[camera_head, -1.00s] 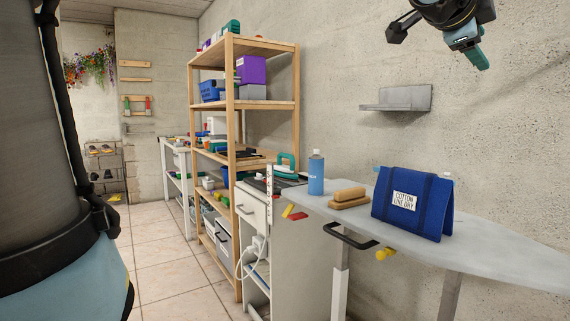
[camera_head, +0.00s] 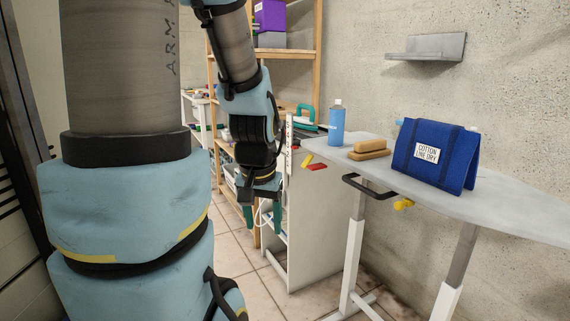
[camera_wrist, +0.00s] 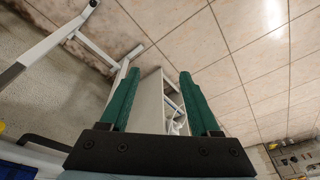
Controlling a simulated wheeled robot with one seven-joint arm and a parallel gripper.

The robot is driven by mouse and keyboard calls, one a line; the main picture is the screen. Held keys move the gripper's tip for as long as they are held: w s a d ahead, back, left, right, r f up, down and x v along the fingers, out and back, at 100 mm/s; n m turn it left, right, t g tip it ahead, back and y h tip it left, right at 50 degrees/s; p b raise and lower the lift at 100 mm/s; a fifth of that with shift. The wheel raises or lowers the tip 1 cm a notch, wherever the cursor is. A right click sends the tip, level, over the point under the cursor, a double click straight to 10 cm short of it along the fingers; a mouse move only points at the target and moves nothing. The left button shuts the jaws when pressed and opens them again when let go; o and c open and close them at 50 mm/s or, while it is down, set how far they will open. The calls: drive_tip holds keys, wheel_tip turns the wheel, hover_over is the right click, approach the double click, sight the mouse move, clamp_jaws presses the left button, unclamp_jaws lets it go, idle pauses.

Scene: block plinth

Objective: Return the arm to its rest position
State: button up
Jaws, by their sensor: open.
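My arm (camera_head: 125,75) fills the left of the head view, folded, with its forearm coming down in front of the wooden shelf. My gripper (camera_head: 262,219) hangs at the lower end of it, pointing down, left of the white cabinet. In the wrist view my gripper (camera_wrist: 159,76) shows two green fingers spread apart with nothing between them. Behind the fingers are the floor and the white cabinet.
The ironing board (camera_head: 510,205) stands at right, with a blue bag (camera_head: 437,155), a wooden brush (camera_head: 369,150) and a blue bottle (camera_head: 337,124) on it. The white cabinet (camera_head: 310,225) and wooden shelf (camera_head: 316,45) stand behind my gripper. A wall ledge (camera_head: 426,47) is above. Tiled floor (camera_head: 235,255) is clear.

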wheel_tip(320, 180, down, 2)
drive_tip(key=s+a+n+g, duration=0.1)
drive_tip(key=s+a+n, duration=0.1)
drive_tip(key=s, duration=0.1)
wheel_tip(320, 180, up, 14)
drive_tip(key=p, duration=1.3)
drive_tip(key=shift+w+f, duration=0.2)
